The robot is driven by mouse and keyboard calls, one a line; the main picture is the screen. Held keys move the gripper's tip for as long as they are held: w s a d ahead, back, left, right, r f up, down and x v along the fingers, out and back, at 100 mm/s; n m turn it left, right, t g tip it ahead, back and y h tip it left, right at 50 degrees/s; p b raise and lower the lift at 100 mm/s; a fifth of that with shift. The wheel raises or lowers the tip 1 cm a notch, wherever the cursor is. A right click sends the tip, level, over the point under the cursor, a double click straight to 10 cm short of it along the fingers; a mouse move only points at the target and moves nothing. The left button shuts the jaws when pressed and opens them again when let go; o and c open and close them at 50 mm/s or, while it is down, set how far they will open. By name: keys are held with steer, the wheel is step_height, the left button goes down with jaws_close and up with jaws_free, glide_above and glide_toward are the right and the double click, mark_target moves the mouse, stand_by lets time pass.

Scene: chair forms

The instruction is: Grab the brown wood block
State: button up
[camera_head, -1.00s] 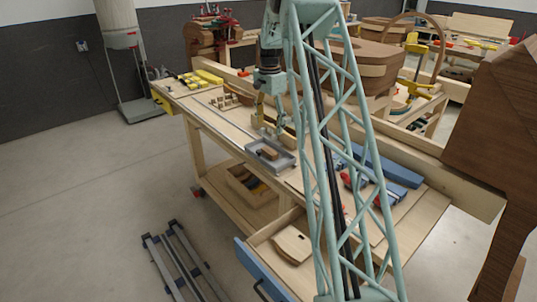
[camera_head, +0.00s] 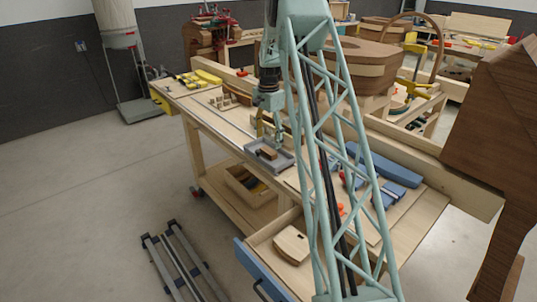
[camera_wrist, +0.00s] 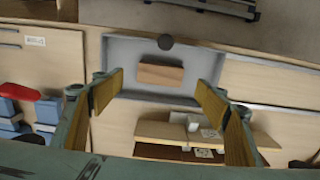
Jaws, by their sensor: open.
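The brown wood block (camera_wrist: 160,75) lies in a shallow grey tray (camera_wrist: 120,48) in the wrist view, beside a small dark round thing at the tray's edge. In the head view the block (camera_head: 267,153) is small and dark inside the tray (camera_head: 280,163) on the workbench. My gripper (camera_wrist: 158,92) is open, with its wood-coloured finger pads apart on the left and right of the block in the picture. In the head view my gripper (camera_head: 268,136) is just above the tray. No contact with the block shows.
The workbench (camera_head: 225,121) has small wooden pieces and yellow tools at its far left end. Blue clamps (camera_head: 385,170) lie to the right, partly behind my arm. An open drawer (camera_head: 265,235) sticks out in front. A dark wooden form stands at far right.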

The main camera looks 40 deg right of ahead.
mark_target(269, 150)
steer(key=shift+f, duration=0.65)
steer(key=shift+f, duration=0.1)
steer(key=shift+f, duration=2.5)
steer(key=c, duration=1)
